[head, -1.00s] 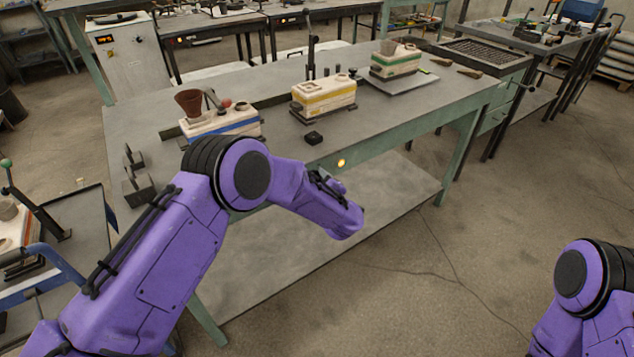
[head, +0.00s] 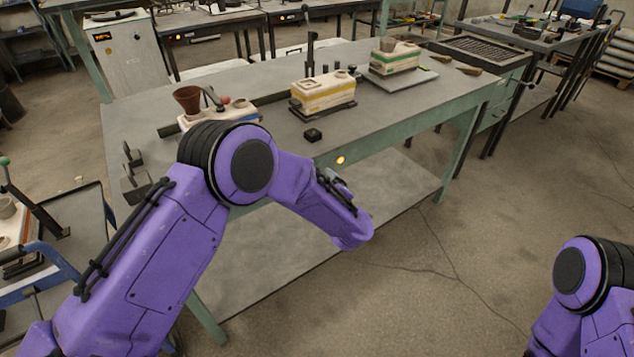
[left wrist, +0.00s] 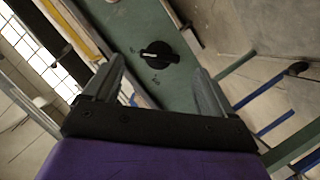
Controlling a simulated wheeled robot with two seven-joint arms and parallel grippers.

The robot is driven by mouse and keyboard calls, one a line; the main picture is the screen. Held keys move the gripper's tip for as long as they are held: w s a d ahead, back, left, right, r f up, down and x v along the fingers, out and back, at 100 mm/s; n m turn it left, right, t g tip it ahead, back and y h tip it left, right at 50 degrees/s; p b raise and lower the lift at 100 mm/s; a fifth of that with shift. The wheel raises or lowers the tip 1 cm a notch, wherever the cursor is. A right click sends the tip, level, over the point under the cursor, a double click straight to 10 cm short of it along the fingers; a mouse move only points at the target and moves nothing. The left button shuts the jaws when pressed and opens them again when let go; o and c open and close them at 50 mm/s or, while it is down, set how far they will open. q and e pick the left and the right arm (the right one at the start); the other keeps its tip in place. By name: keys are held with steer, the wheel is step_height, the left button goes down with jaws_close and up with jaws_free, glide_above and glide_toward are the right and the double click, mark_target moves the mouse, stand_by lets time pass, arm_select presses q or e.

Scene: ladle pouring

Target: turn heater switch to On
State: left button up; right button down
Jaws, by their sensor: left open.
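The heater switch (left wrist: 158,54) is a black rotary knob with a pale pointer line, on a green panel (left wrist: 150,20) in the left wrist view. Small marks lie around it, too small to read. My left gripper (left wrist: 160,70) is open. Its two grey fingers stand on either side of the knob in the picture, with nothing between them. I cannot tell how far the fingertips are from the panel. In the head view my left forearm hangs in front of the green workbench (head: 400,145), and its gripper is hidden. My right gripper is out of view.
A small orange light (head: 340,160) glows on the bench's front edge. The floor to the right is clear.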

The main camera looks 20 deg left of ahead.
arm_select(q)
steer(key=v, duration=0.6)
steer(key=shift+f, duration=0.1)
steer(key=s+a+f+m+g+h, duration=0.1)
steer(key=s+a+f+m+h, duration=0.25)
steer(key=s+f, duration=0.4)
steer(key=s+a+f+m+g+h, duration=0.1)
steer(key=s+a+f+m+h, duration=0.2)
steer(key=s+f, duration=0.4)
steer(key=s+a+f+m+g, duration=0.1)
steer(key=s+a+f+g, duration=0.1)
steer(key=s, duration=0.5)
steer(key=s+a+f+m+g+y, duration=0.1)
steer(key=s+a+f+g, duration=0.1)
steer(key=s, duration=0.6)
steer(key=s+a+f+m+g, duration=0.1)
steer(key=s+a+f, duration=0.3)
steer(key=s, duration=0.4)
steer(key=shift+a+f+g, duration=0.4)
steer(key=shift+a+g, duration=0.5)
steer(key=shift+s, duration=0.1)
